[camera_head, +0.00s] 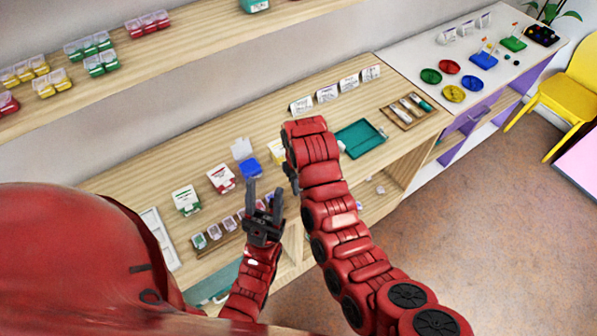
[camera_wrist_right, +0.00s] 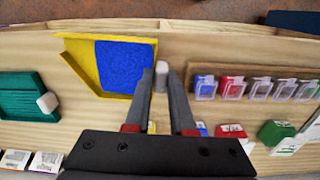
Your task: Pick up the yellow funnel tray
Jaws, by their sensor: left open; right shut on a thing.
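The yellow funnel tray (camera_wrist_right: 105,88) lies at the upper middle of the right wrist view, with a textured blue area on its bed. A small pale block (camera_wrist_right: 161,68) sits at its right side, like the one beside the teal tray. My right gripper (camera_wrist_right: 161,80) is shut on this block, with a finger on each side. In the head view my right arm hides the tray, and the right gripper is mostly hidden behind the arm. My left gripper (camera_head: 265,188) points up, open and empty, over the front of the counter.
A teal tray (camera_wrist_right: 14,85) lies left of the yellow tray in the wrist view. A wooden rack (camera_wrist_right: 196,68) of small lidded boxes stands to its right. Labelled boxes (camera_head: 186,202) stand along the counter. A shelf (camera_head: 180,50) hangs above.

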